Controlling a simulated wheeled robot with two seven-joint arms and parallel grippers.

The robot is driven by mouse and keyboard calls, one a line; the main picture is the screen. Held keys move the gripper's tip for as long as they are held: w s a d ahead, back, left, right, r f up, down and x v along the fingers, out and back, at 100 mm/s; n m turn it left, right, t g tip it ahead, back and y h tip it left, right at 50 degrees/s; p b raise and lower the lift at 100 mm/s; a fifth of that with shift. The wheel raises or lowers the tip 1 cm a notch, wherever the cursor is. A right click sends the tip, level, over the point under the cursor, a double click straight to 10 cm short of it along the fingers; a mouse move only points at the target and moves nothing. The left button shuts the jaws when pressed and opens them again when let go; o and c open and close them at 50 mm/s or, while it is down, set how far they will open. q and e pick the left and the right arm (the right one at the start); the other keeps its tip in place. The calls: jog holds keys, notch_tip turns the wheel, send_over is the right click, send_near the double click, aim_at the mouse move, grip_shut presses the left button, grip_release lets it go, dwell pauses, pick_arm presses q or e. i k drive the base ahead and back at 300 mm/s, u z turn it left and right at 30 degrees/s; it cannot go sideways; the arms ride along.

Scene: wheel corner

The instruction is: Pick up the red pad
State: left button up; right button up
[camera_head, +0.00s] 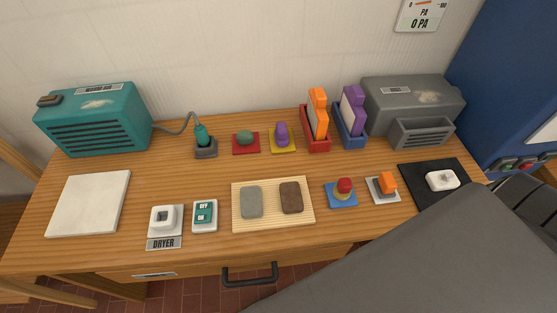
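A small red square pad (238,151) lies flat on the wooden table, left of the middle at the back. A rounded green piece (245,138) sits on top of it and hides its centre. To its right a yellow square pad (290,150) bears a purple knob-like piece (281,133). A red upright holder (318,146) with an orange piece in it stands farther right. Neither of my grippers can be made out in this view.
A wooden board (271,223) with a grey and a brown block lies in front. A teal machine (95,120) stands left, a grey machine (408,100) right. A corded teal tool (203,135) stands left of the red pad. A large grey shape covers the lower right.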

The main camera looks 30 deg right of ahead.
aim_at(342, 190)
jog(key=u, duration=0.85)
jog(key=k, duration=1.95)
jog(key=z, duration=2)
jog(key=i, duration=0.5)
jog(key=z, duration=0.1)
